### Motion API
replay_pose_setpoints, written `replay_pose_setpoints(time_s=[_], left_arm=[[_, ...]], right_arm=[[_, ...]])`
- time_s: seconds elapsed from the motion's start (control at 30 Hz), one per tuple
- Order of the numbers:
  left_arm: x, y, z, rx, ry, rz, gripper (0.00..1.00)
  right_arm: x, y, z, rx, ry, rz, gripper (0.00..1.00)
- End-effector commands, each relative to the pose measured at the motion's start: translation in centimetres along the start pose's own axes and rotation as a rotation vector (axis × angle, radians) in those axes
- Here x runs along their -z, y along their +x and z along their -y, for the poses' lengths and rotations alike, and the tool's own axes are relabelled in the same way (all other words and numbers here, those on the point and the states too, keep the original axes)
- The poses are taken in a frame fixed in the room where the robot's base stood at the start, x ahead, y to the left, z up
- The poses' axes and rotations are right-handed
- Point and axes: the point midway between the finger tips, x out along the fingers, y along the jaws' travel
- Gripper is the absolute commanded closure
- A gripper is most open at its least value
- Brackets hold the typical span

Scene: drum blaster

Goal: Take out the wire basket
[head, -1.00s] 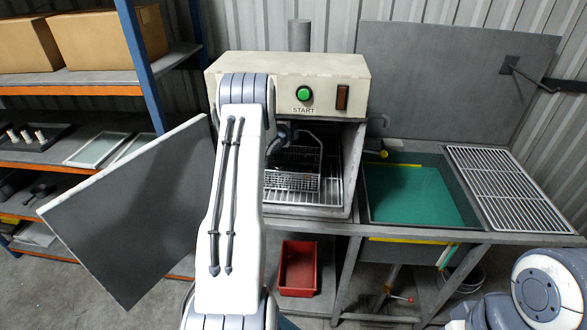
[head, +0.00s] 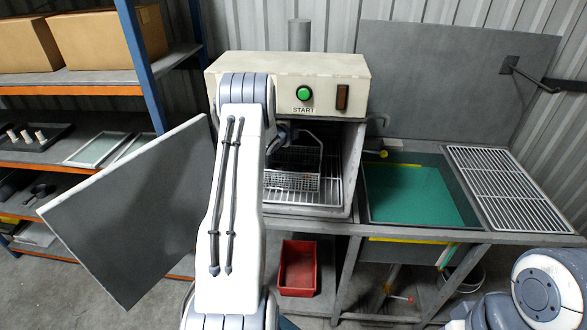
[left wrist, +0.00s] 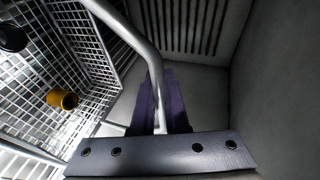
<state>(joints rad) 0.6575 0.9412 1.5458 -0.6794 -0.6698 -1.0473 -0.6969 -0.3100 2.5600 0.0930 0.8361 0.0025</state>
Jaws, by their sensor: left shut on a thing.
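The wire basket (head: 292,182) is inside the open drum blaster cabinet (head: 355,160), above the wire floor rack. Its tall bent handle (head: 321,152) rises towards the cabinet's upper part. My left gripper (head: 286,134) is at the handle's top, partly hidden behind my own arm. In the left wrist view, my left gripper (left wrist: 160,105) is shut on the bar of the handle (left wrist: 140,40). The basket's mesh (left wrist: 85,45) fills the left of that view. An ochre cylindrical piece (left wrist: 63,99) and a black one (left wrist: 12,37) lie in it. My right gripper is out of view.
The cabinet door (head: 130,210) stands wide open at the left. A sink with a green bottom (head: 405,195) and a draining rack (head: 505,185) stand at the right. A red bin (head: 298,268) is below. The cabinet wall (left wrist: 285,80) is close beside the gripper.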

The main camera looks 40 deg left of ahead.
Motion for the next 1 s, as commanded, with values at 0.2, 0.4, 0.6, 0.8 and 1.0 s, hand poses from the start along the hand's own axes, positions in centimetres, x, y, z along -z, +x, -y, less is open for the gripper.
replay_pose_setpoints(time_s=[0.2,0.4,0.6,0.8,1.0], left_arm=[[0.0,0.0,0.0,0.000,-0.001,0.000,1.00],[0.0,0.0,0.4,0.008,0.000,0.000,1.00],[0.1,0.0,0.5,0.008,0.001,-0.001,1.00],[0.5,-0.1,1.1,0.009,0.003,-0.005,1.00],[1.1,-0.4,1.7,0.006,0.003,-0.009,1.00]], right_arm=[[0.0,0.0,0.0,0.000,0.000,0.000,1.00],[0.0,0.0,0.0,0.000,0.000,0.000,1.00],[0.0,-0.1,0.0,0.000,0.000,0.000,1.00],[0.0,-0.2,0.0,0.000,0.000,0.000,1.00],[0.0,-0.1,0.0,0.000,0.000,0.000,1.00]])
